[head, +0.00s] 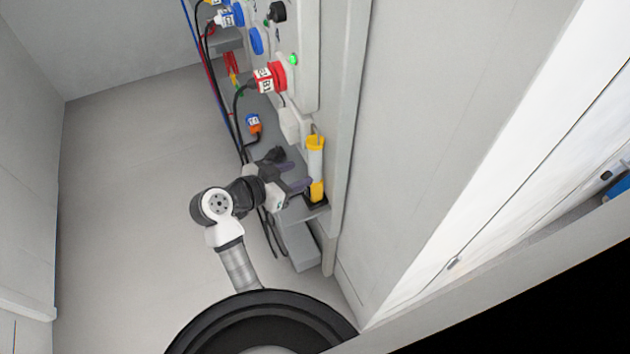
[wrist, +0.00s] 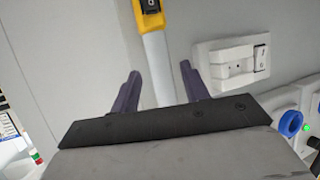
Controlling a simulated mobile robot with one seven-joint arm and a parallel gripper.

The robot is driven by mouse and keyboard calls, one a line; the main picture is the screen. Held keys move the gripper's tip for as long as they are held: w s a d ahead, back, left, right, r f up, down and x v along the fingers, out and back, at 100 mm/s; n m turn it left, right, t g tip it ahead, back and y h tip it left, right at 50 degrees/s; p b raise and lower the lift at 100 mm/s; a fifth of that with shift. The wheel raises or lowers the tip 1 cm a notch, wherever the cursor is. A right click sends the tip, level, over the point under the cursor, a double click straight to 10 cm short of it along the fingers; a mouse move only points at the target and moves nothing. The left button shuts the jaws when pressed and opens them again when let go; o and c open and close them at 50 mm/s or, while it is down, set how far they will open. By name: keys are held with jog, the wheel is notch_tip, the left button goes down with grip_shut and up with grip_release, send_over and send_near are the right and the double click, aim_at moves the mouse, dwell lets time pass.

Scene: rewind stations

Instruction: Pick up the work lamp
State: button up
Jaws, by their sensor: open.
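The work lamp (head: 315,160) is a pale tube with a yellow top and a yellow base. In the head view it stands upright on a narrow grey ledge against the panel wall. My gripper (head: 296,170) is just left of its lower half, fingers pointing towards it. In the wrist view the lamp (wrist: 158,65) rises between the two dark purple fingers of my gripper (wrist: 160,88), with a gap on each side. The fingers are open and hold nothing. The lamp's lower part is hidden behind the gripper body in the wrist view.
A white switch box (wrist: 232,61) is on the wall right of the lamp. A red plug (head: 270,77) and blue connectors (head: 232,14) sit on the panel above. An orange-blue plug (head: 253,124) and black cables lie near my arm. The floor (head: 130,180) at left is clear.

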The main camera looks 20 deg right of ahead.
jog(key=x, duration=0.5)
jog(key=shift+s+d, duration=0.1)
jog(key=shift+d, duration=0.2)
grip_shut()
jog(key=shift+r, duration=0.1)
